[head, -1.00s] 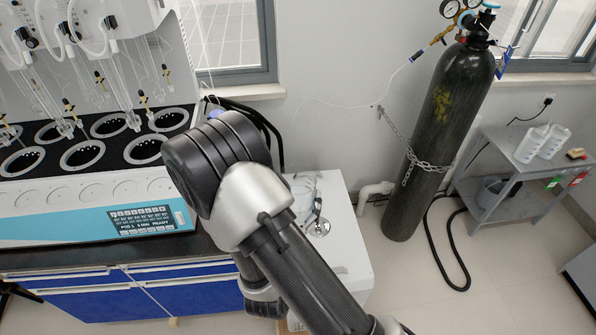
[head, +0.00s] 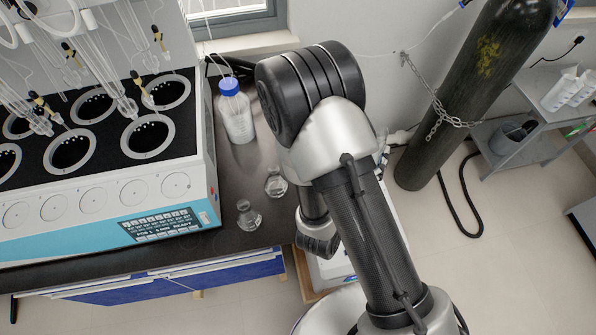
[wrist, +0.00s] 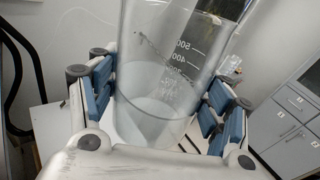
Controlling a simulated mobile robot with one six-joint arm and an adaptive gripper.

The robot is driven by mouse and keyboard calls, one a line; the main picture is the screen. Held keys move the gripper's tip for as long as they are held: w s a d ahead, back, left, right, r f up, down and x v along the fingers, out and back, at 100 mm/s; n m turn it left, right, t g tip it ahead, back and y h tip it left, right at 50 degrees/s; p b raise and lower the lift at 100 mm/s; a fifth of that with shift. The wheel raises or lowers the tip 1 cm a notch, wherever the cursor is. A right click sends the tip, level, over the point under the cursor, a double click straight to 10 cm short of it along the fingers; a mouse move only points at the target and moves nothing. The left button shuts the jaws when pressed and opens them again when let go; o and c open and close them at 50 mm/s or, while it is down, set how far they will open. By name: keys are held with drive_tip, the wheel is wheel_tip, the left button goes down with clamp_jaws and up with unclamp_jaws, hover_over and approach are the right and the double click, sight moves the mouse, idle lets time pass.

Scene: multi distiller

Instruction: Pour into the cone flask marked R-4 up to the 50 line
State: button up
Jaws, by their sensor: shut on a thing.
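In the wrist view my gripper (wrist: 160,98) is shut on a clear glass beaker (wrist: 160,62), its blue finger pads on both sides. White marks on the beaker read 500 and 400, and clear liquid shows in its lower part. In the head view two small cone flasks stand on the dark bench: one nearer the front edge (head: 248,214), one behind it to the right (head: 275,183). Their labels are too small to read, so I cannot tell which is R-4. The gripper and beaker are hidden behind my arm in the head view.
A blue-capped bottle (head: 236,112) stands behind the flasks. The white and blue distiller (head: 150,205) fills the bench to their left, its glassware rising above it. A black gas cylinder (head: 470,95) is chained at the wall. A grey side table (head: 510,150) stands at the right.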

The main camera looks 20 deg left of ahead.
drive_tip(key=s+a+f+n+g+y+p, duration=0.1)
drive_tip(key=s+a+f+n+y+p, duration=0.1)
drive_tip(key=s+a+f+n, duration=0.2)
drive_tip(key=s+a+f+n+g+y+p, duration=0.2)
drive_tip(key=s+a+n, duration=0.3)
drive_tip(key=a, duration=0.4)
drive_tip(key=shift+s+a+f+n+g+y+p, duration=0.3)
drive_tip(key=shift+f+n+p, duration=0.3)
drive_tip(key=shift+f, duration=0.25)
drive_tip(key=shift+r+h+p, duration=0.4)
drive_tip(key=shift+p, duration=0.5)
drive_tip(key=shift+r+n+g+p, duration=0.1)
drive_tip(key=shift+n+g+p, duration=0.2)
drive_tip(key=shift+n+p, duration=0.1)
drive_tip(key=shift+r+p, duration=0.25)
drive_tip(key=shift+p, duration=0.15)
drive_tip(key=shift+r+n+h+b, duration=0.1)
drive_tip(key=shift+n+h+b, duration=0.2)
drive_tip(key=shift+h+b, duration=0.1)
idle(3.8)
